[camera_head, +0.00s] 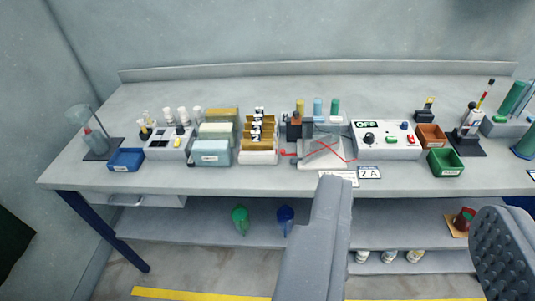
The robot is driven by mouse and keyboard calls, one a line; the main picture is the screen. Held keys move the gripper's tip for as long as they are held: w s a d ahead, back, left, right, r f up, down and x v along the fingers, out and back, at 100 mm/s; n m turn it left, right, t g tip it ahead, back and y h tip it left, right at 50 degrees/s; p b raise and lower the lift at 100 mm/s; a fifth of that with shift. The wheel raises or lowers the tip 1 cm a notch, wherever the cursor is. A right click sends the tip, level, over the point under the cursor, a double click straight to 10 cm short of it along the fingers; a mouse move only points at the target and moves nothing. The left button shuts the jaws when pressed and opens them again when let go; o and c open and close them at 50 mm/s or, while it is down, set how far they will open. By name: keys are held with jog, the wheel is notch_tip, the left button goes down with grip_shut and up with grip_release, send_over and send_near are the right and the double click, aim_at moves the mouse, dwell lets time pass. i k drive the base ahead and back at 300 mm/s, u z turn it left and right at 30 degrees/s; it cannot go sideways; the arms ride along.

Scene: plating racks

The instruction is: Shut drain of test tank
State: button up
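A small clear tank-like vessel (325,158) stands near the front middle of the grey bench (95,178). A red lead runs across it, and a small red part shows at its left side. I cannot make out a drain or its setting at this size. My gripper (411,200) is open and empty. Its two grey fingers are wide apart in the foreground, at the bottom middle and bottom right. They appear in front of the bench and clear of the vessel. The left finger hides part of the lower shelf.
A white control box (387,140) stands right of the vessel, a file rack (258,150) left. A blue bin (127,160) and green bin (445,162) sit near the front edge. Green (240,219) and blue (285,217) items show below the bench top. Floor has a yellow stripe (200,294).

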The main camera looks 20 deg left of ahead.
aim_at(283, 152)
jog(key=u, duration=0.45)
jog(key=k, duration=1.05)
jog(key=u, duration=0.85)
jog(key=i, duration=1.6)
jog(key=z, duration=1.05)
jog(key=i, duration=0.6)
jog(key=z, duration=0.4)
